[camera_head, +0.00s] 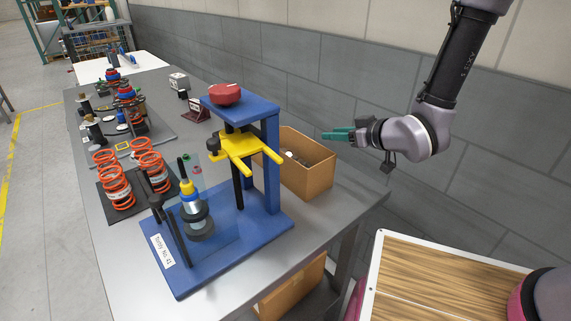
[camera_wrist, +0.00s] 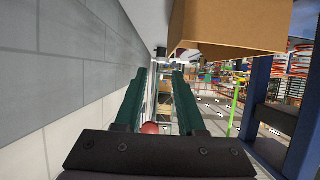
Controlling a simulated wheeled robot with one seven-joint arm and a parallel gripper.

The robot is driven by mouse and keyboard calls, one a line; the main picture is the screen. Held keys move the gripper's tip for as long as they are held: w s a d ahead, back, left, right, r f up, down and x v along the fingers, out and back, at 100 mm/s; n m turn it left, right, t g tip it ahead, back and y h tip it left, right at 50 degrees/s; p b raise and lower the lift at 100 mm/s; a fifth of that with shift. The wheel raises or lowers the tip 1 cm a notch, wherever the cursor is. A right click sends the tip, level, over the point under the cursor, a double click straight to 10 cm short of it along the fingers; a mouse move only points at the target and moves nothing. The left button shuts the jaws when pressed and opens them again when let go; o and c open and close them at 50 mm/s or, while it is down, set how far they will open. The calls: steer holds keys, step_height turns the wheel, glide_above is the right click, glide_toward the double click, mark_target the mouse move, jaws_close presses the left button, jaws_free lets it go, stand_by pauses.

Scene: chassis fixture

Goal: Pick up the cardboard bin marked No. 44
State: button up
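A cardboard bin (camera_head: 312,181) stands open-topped on the grey table, behind the blue fixture. Some dark or grey contents show inside it. Another cardboard box (camera_head: 292,291) sits below the table top, partly hidden by the table. I can read no No. 44 on either. My gripper (camera_head: 325,135) has green fingers, pointing left, near the bin's upper right on the wall side. In the wrist view, the fingers (camera_wrist: 161,73) are apart with nothing held between them. A cardboard bin (camera_wrist: 228,30) shows at the top right there, apart from the fingers.
The blue fixture (camera_head: 275,225), with a yellow clamp (camera_head: 235,146) and a red cap (camera_head: 225,94), stands in front of the bin. Orange springs (camera_head: 115,187) and other parts lie farther left. The grey wall (camera_head: 385,85) is close behind. A wood-topped surface (camera_head: 430,285) is at the lower right.

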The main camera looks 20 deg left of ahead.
mark_target(304, 136)
steer(key=shift+y, duration=0.3)
steer(key=a+f, duration=0.1)
steer(key=a, duration=0.2)
steer(key=a+f, duration=0.1)
steer(key=a, duration=0.1)
steer(key=shift+w+f, duration=0.3)
steer(key=shift+w, duration=0.1)
steer(key=x, duration=0.6)
steer(key=shift+s, duration=0.1)
jaws_close()
stand_by(0.5)
